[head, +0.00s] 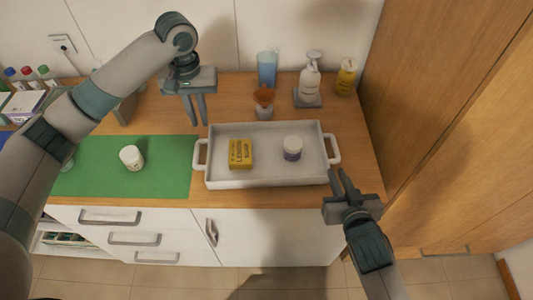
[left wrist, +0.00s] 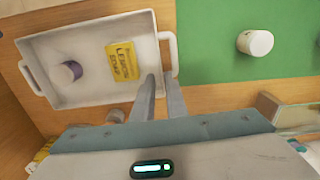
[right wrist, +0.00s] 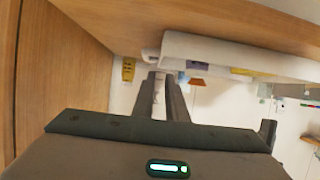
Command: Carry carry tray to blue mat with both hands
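The white carry tray (head: 265,182) sits on the wooden counter, with a yellow lemon soap box (head: 240,153) and a white jar with a purple band (head: 292,148) inside. My left gripper (head: 198,122) is open and empty, above the counter behind the tray's left handle (head: 200,153). In the left wrist view its fingers (left wrist: 158,85) appear beside that handle (left wrist: 168,52). My right gripper (head: 338,174) is open and empty, just in front of the tray's right handle (head: 334,148). A small dark blue patch (head: 5,137) at the left edge may be the blue mat; my left arm hides most there.
A green mat (head: 165,180) with a white jar (head: 132,158) lies left of the tray. Behind the tray stand an orange-topped cup (head: 263,102), a blue tumbler (head: 267,68), a pump bottle (head: 310,76) and a yellow bottle (head: 346,77). A tall wooden panel (head: 430,90) bounds the right.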

